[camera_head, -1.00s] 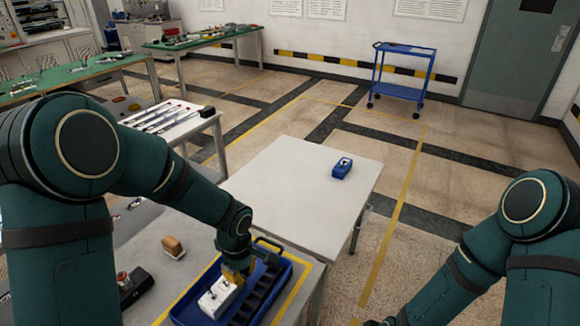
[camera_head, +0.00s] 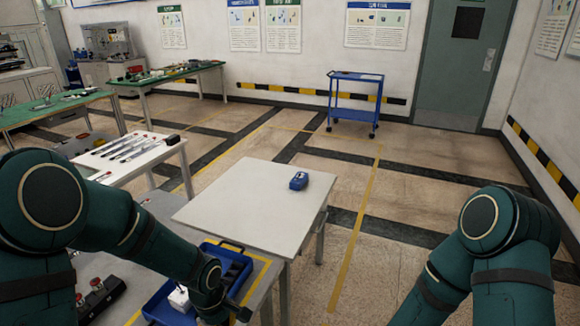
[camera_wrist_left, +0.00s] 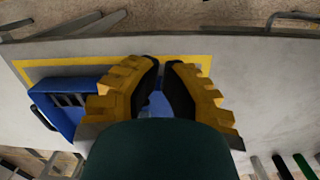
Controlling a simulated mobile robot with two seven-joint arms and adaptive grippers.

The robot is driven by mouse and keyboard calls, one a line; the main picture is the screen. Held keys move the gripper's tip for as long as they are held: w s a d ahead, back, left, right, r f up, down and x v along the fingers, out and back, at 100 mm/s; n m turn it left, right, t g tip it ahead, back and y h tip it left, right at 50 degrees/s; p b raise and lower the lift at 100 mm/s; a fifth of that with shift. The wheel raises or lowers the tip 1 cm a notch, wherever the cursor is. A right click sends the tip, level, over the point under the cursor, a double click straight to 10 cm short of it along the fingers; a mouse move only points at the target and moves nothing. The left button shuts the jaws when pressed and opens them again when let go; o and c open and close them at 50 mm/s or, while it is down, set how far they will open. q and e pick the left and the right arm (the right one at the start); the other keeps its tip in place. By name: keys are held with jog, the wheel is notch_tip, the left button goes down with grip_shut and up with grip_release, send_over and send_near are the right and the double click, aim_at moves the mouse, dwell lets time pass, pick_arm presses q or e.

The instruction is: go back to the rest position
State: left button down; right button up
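In the left wrist view my left gripper (camera_wrist_left: 161,66) shows yellow fingers with dark pads. The fingertips are apart by a narrow gap, with nothing held between them. In the head view the gripper is mostly hidden behind my arm. A white object (camera_head: 179,299) sits in the tray, partly covered by my arm. The tray also shows in the left wrist view (camera_wrist_left: 62,118). My right arm is at the right, with its gripper below the picture.
A white table (camera_head: 240,205) beyond the tray carries a small blue object (camera_head: 299,181). A side table (camera_head: 130,160) with several long tools stands at the left. A blue cart (camera_head: 352,105) stands by the wall. A black box with red buttons (camera_head: 100,298) lies front left.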

pick_arm(q)
jog(key=s+d+f+m+t+h, duration=0.2)
jog(key=s+d+f+m, duration=0.3)
jog(key=s+f+m, duration=0.2)
jog(key=shift+s+f+m+h, duration=0.4)
jog(key=shift+f+m, duration=0.7)
jog(key=shift+f, duration=1.2)
